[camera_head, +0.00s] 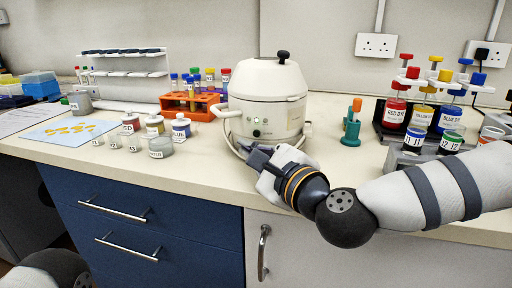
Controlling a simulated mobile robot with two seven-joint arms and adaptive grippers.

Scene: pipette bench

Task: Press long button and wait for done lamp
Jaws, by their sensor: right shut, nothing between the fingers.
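A cream round-lidded machine (272,92) with a black top knob stands at the middle of the bench. Its front has a small control panel (257,121) with a bright greenish spot (256,133) low on it. The labels are too small to read, so I cannot tell which mark is the long button or the done lamp. My right gripper (243,150) is shut and empty, just in front of the machine's lower front. I cannot tell whether its tips touch the machine. My left gripper is out of view; only a part of my left arm shows at bottom left.
An orange tube rack (203,106) and several jars stand left of the machine. A teal stand (351,131) is to its right. Further right, a dark rack (379,112) holds red, yellow and blue dye bottles. The bench front (210,165) left of my gripper is clear.

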